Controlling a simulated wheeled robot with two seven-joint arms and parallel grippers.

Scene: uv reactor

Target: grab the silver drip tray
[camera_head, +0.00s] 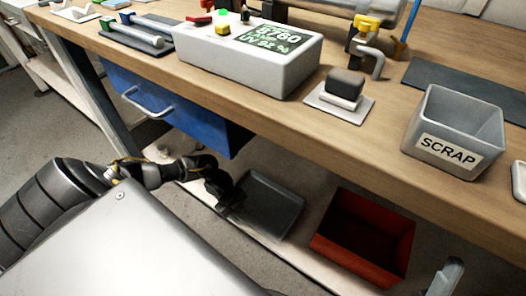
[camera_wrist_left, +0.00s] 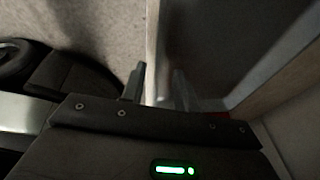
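The silver drip tray (camera_head: 285,204) looks dark grey and shallow. It is at the lower shelf under the bench, left of a red bin. My left gripper (camera_head: 229,207) is at the tray's left edge in the head view. In the left wrist view, the fingers of my left gripper (camera_wrist_left: 157,88) lie on either side of a pale upright edge, which looks like the rim of the tray (camera_wrist_left: 153,45). The gap between the fingers is small, and I cannot tell whether they press on the rim.
The red bin (camera_head: 338,240) stands right of the tray. A blue drawer (camera_head: 190,112) hangs above and behind my left arm. The wooden bench top (camera_head: 290,110) overhangs the shelf and carries a grey scrap bin (camera_head: 420,122) and a white display box (camera_head: 245,66).

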